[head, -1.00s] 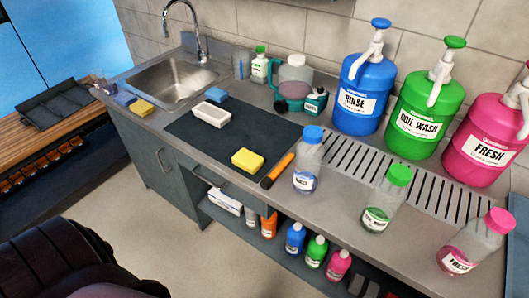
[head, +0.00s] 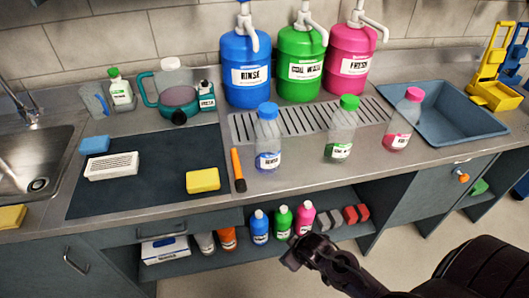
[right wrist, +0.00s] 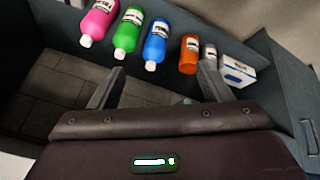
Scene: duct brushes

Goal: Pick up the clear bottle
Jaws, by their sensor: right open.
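Three clear bottles stand upright on the counter. One has a blue cap and blue liquid (head: 268,138), one a green cap and green liquid (head: 342,130), and one a pink cap and pink liquid (head: 403,120). My right gripper (head: 297,250) is low in front of the counter, below and apart from all three bottles. In the right wrist view its fingers (right wrist: 163,68) are spread with nothing between them, facing the lower shelf. The clear bottles are not in that view. My left gripper does not show.
Rinse (head: 246,70), coil wash (head: 301,65) and fresh (head: 350,62) pump jugs stand behind the bottles. A yellow sponge (head: 203,181) and orange-handled tool (head: 238,170) lie to the left, a blue-grey tray (head: 480,135) to the right. Small coloured bottles (head: 260,227) stand on the lower shelf.

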